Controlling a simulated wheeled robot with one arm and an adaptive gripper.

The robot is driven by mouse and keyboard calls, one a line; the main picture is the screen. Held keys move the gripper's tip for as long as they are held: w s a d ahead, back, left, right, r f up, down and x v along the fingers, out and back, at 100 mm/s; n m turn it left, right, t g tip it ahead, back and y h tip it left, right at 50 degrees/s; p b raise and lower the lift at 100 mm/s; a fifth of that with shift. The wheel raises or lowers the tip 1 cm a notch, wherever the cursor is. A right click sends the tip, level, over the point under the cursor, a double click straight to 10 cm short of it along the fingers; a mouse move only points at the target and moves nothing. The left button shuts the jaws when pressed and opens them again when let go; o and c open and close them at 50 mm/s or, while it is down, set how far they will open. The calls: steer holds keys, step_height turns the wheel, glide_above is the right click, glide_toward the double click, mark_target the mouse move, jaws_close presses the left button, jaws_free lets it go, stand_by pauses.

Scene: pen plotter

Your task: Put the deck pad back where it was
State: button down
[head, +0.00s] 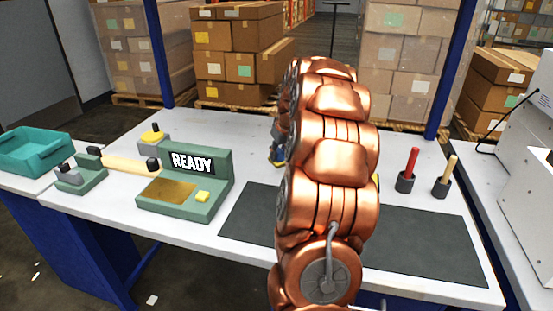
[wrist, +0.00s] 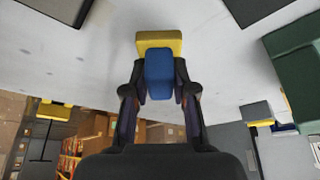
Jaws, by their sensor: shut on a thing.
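My gripper (wrist: 160,88) is shut on a small block with a blue part (wrist: 159,75) and a wider yellow part (wrist: 158,41), held over the white table. It may be the deck pad; I cannot be sure. In the head view my copper arm hides most of the gripper; a bit of blue (head: 277,155) shows at its left edge. A green machine (head: 211,189) with a READY display, a gold plate (head: 166,190) and a small yellow block (head: 202,197) stands left of my arm. The machine also shows at right in the wrist view (wrist: 292,72).
A grey block with a yellow top (head: 151,136) stands behind the machine. A dark mat (head: 425,240) covers the front right. Red (head: 411,165) and tan (head: 447,172) sticks stand in cups. A teal tray (head: 32,150) is far left.

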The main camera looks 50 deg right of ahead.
steer(key=shift+w+d, duration=0.35)
steer(key=shift+w, duration=0.45)
steer(key=shift+f, duration=1.8)
steer(key=shift+f, duration=0.15)
steer(key=c, duration=0.9)
jaws_free()
steer(key=shift+c, duration=0.2)
steer(key=v, duration=1.2)
